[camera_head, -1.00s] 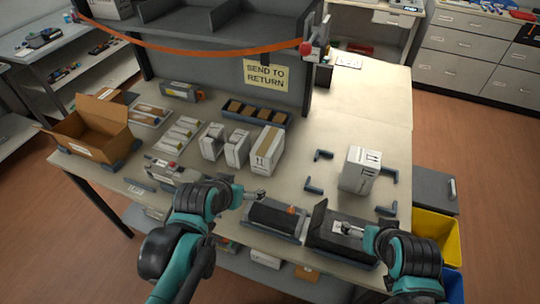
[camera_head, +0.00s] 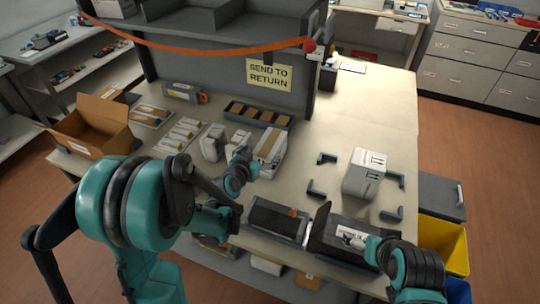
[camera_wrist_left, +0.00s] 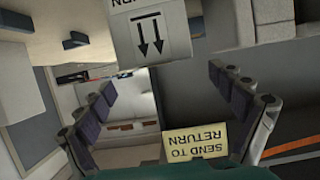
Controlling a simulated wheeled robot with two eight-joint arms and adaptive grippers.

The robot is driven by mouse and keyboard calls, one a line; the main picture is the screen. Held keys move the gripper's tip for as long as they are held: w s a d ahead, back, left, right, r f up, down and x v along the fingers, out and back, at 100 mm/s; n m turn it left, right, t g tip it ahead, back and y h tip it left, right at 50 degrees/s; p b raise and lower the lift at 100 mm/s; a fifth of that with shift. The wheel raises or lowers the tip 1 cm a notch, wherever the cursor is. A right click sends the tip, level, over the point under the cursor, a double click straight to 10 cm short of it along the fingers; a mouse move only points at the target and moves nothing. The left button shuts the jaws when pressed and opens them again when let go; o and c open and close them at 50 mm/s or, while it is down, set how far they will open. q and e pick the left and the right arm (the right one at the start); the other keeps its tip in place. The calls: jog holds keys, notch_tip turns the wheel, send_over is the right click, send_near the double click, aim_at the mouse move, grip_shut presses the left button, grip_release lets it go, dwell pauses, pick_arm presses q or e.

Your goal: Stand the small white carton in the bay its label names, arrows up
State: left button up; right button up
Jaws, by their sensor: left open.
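Small white cartons stand together on the table, one at the left (camera_head: 211,143) and one beside it (camera_head: 236,142), next to a taller carton with a brown tape strip (camera_head: 270,146). My left gripper (camera_head: 240,172) is in front of them, open and empty, partly hiding them. The left wrist view is upside down; there a white carton (camera_wrist_left: 150,35) with arrows and part of a word ending in "RN" stands just beyond the open fingers (camera_wrist_left: 165,100). I cannot tell which one it is. My right gripper (camera_head: 352,238) is at the black holder; its fingers are unclear.
Another white carton (camera_head: 366,172) stands among dark corner brackets (camera_head: 316,188) at the right. A "SEND TO RETURN" sign (camera_head: 268,75) hangs on the shelf. A brown open box (camera_head: 90,125) is at the left. Black trays (camera_head: 278,218) line the front edge.

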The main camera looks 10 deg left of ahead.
aim_at(270, 145)
pick_arm(q)
jog(key=shift+w+a+f, duration=0.1)
jog(key=shift+w+f, duration=0.4)
pick_arm(e)
jog(key=shift+f, duration=0.1)
pick_arm(q)
jog(key=b+x, duration=0.1)
jog(key=x, duration=0.2)
jog(key=b+x, duration=0.2)
jog(key=x, duration=0.2)
jog(key=shift+w+d, duration=0.25)
jog(key=shift+d, duration=0.05)
pick_arm(e)
notch_tip(270, 145, down, 3)
jog(key=shift+r, duration=0.1)
pick_arm(q)
jog(key=shift+r, duration=0.1)
pick_arm(e)
jog(key=shift+r, duration=0.1)
pick_arm(q)
jog(key=shift+s, duration=0.1)
jog(key=c, duration=1.8)
